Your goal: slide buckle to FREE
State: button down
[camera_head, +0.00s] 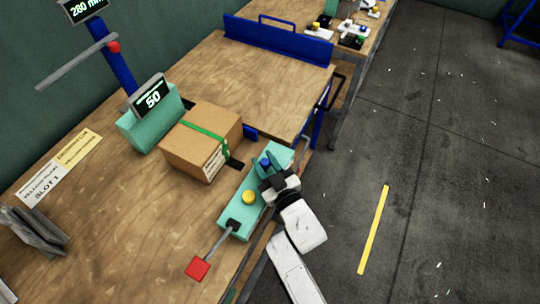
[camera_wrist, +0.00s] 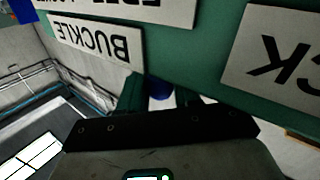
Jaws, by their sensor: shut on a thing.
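The teal control box (camera_head: 236,215) lies along the front edge of the wooden bench. A blue knob (camera_head: 265,161) sits near its far end, and my gripper (camera_head: 267,170) is shut on it. In the wrist view the blue knob (camera_wrist: 158,90) shows between the teal fingers, which hide part of it. Upside down above it are a white BUCKLE label (camera_wrist: 122,40) and a cropped label that seems to start with FREE (camera_wrist: 165,8). Another cropped label ending in CK (camera_wrist: 275,55) is at the right. The buckle's exact slide position cannot be told.
A yellow button (camera_head: 249,197) and a lever with a red block (camera_head: 198,268) are on the near part of the box. A cardboard box with a green strap (camera_head: 203,138) stands beside it, near a display reading 50 (camera_head: 152,98). Open floor (camera_head: 430,150) is at the right.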

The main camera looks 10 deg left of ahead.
jog(key=shift+s+a, duration=0.15)
jog(key=shift+s, duration=0.2)
jog(key=c, duration=0.8)
grip_release()
jog(key=p+v, duration=0.2)
jog(key=v, duration=0.8)
jog(key=shift+s+d+p, duration=0.25)
jog(key=shift+s+p, duration=0.05)
